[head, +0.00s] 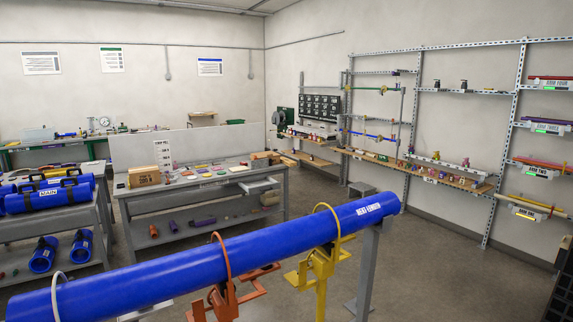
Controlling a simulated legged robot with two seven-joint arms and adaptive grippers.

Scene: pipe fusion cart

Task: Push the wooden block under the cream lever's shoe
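A long blue pipe (190,256) runs across the foreground, rising to the right. A cream hoop (56,298) goes around its left end, and a pale flat part (146,310) shows just below the pipe at the bottom edge. I cannot tell whether these belong to the cream lever; no shoe is clearly seen. A tan, wood-coloured block-like box (144,176) sits on the grey workbench behind, but I cannot tell if it is the task's wooden block. Neither of my grippers is in view.
An orange clamp (224,300) and a yellow clamp (321,262) hang on the pipe, and a grey post (369,268) supports its right end. The grey workbench (190,196) and a blue-pipe rack stand behind. Open floor (440,270) lies to the right.

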